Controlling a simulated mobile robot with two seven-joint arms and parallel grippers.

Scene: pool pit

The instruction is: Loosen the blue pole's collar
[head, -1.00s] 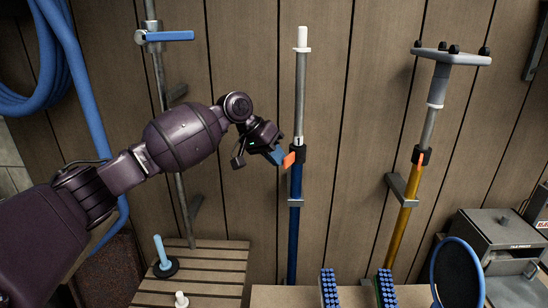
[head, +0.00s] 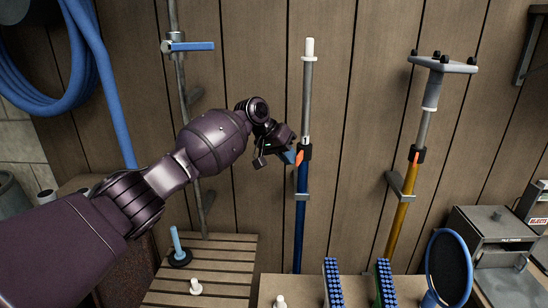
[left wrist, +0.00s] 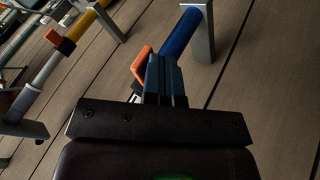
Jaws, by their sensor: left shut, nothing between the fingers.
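The blue pole (head: 301,225) stands upright against the wall, with a grey upper tube (head: 307,95) and white tip. Its dark collar (head: 307,151) sits where tube and blue section meet. An orange lever (head: 299,158) is on the collar's left side, angled beside it. My left gripper (head: 290,157) is shut and empty, just left of the lever. In the left wrist view, the closed fingers (left wrist: 165,80) are right beside the orange lever (left wrist: 141,65); I cannot tell whether they touch. They hide most of the collar there. My right gripper is out of view.
A yellow pole (head: 399,220) with an orange lever leans to the right in a wall bracket (head: 398,186). A valve with blue handle (head: 192,46) is on a pipe at left. Blue-bristled brushes (head: 333,283), a slatted bench (head: 205,270) and a blue-rimmed round item (head: 449,268) are below.

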